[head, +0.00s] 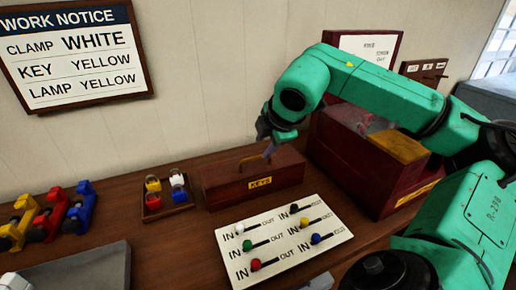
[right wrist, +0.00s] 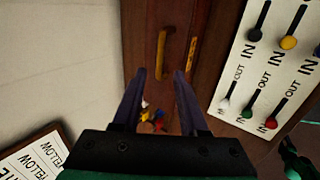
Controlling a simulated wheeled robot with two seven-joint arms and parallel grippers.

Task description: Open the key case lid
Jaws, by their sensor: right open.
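The key case (head: 225,190) is a dark red-brown box with a yellow KEYS label, standing on the bench against the wall. Its lid is closed and carries a brass-coloured handle (head: 250,158). My right gripper (head: 268,152) is over the right part of the lid, close to the handle. In the right wrist view the fingers of my right gripper (right wrist: 160,74) are apart with nothing held, and the handle (right wrist: 163,52) appears ahead of the fingertips. I cannot tell whether they touch the case. My left gripper is not in view.
A white lever board (head: 285,242) with coloured knobs lies in front of the case. A padlock tray (head: 168,208) is at its left, a larger red box (head: 350,160) at its right. Coloured clamps (head: 50,215) and a grey tray (head: 80,268) are further left. A work notice (head: 75,55) hangs behind.

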